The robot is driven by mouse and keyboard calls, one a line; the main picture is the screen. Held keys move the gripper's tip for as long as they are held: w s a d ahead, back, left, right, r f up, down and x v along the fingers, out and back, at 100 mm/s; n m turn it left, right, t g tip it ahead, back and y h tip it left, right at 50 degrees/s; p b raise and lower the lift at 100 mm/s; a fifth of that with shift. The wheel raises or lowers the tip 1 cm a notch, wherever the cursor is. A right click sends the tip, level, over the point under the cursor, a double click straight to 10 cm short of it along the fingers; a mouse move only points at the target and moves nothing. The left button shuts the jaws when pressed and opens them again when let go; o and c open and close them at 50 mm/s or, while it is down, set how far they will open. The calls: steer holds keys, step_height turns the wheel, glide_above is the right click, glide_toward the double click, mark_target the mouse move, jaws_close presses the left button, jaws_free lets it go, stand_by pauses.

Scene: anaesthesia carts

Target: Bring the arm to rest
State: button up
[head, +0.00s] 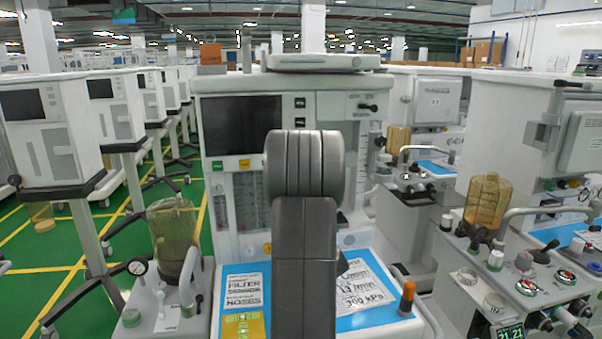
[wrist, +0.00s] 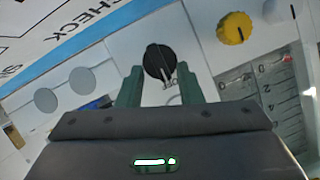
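My arm rises in the middle of the head view, in front of an anaesthesia cart (head: 230,85) with a dark screen; the arm hides part of the cart, and the gripper itself does not show there. In the wrist view my gripper (wrist: 160,85) has its two green fingers apart. A black rotary knob (wrist: 158,62) on the white panel shows between and beyond the fingertips. I cannot tell whether the fingers touch it.
A yellow knob (wrist: 235,28) is right of the black one. In the head view an amber canister (head: 174,240) stands left of my arm, and an orange-capped post (head: 407,298) stands at right. More carts crowd both sides; green floor (head: 130,215) shows at left.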

steer(key=shift+d+r+m+y+p, duration=0.15)
steer(key=shift+m+y+p, duration=0.3)
steer(key=shift+p, duration=0.35)
steer(key=v, duration=1.3)
steer(key=shift+s, duration=0.35)
steer(key=shift+d, duration=0.15)
